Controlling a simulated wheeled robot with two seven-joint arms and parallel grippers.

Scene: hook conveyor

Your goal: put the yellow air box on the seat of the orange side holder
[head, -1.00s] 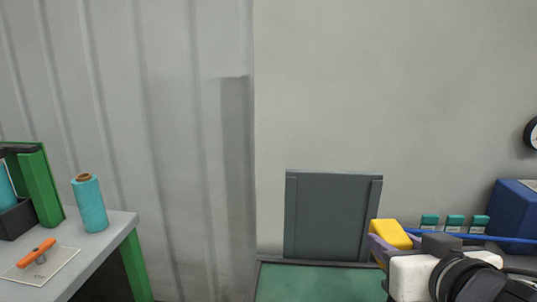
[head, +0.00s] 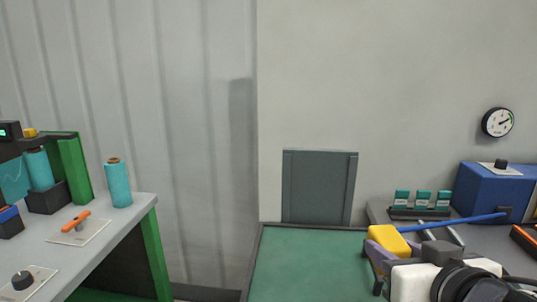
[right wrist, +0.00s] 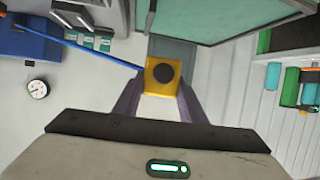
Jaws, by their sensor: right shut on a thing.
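The yellow air box (head: 389,240) is held up at the lower right of the head view. My right gripper (head: 390,250) is shut on it, with a purple finger on each side. In the right wrist view, the box (right wrist: 164,75) shows a round dark spot on its face, between the fingertips (right wrist: 160,98). I cannot make out the orange side holder for sure. An orange and black thing (head: 525,239) is cut off at the right edge, and an orange handle (head: 76,221) sits on the left table. My left gripper is not in view.
A green-topped table (head: 305,262) lies left of the box, its top clear. A blue unit (head: 490,190) and teal-labelled blocks (head: 423,198) stand behind. A grey table (head: 128,212) with teal cylinders stands left.

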